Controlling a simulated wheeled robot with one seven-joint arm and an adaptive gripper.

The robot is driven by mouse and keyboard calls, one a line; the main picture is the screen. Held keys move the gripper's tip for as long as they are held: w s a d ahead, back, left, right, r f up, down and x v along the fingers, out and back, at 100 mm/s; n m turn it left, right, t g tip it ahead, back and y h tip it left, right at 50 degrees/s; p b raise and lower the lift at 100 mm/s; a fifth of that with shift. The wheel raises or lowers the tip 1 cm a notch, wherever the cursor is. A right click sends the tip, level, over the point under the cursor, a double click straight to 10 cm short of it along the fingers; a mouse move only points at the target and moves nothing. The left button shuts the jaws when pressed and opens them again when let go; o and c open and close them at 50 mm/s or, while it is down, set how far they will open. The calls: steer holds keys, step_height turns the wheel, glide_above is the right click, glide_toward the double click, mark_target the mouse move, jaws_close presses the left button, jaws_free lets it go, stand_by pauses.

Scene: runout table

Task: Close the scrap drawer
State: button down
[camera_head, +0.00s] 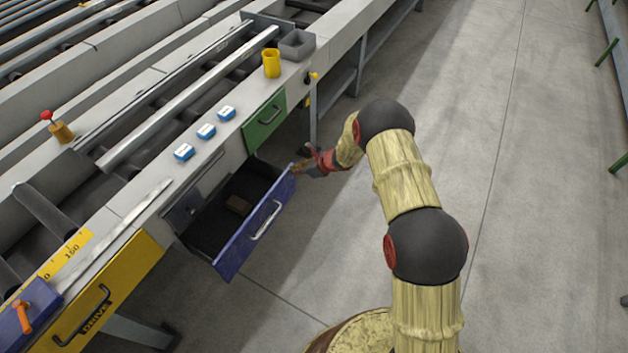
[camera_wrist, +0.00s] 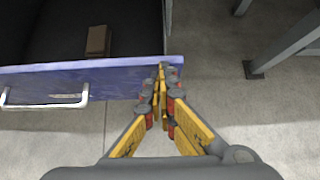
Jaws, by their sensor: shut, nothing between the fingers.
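The blue drawer (camera_head: 238,244) is pulled out from the front of the runout table, with a light bar handle (camera_head: 267,220) on its front. A small brown block (camera_head: 238,205) lies inside on the dark floor. In the wrist view the drawer front (camera_wrist: 115,82) runs across the picture, with its handle (camera_wrist: 45,100) to the left and the brown block (camera_wrist: 98,41) behind it. My gripper (camera_head: 297,169) is shut and empty at the right end of the drawer front. In the wrist view its fingertips (camera_wrist: 162,70) overlap the front's right end; I cannot tell whether they touch.
A shut green drawer (camera_head: 265,122) is beside the blue one, and a yellow panel marked DRIVE (camera_head: 120,280) is to its left. A yellow cup (camera_head: 271,64), a grey bin (camera_head: 297,44) and blue blocks (camera_head: 206,131) stand on the tabletop.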

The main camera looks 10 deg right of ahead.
steer(key=w+a, duration=0.7)
steer(key=a, duration=0.3)
steer(key=shift+w, duration=0.4)
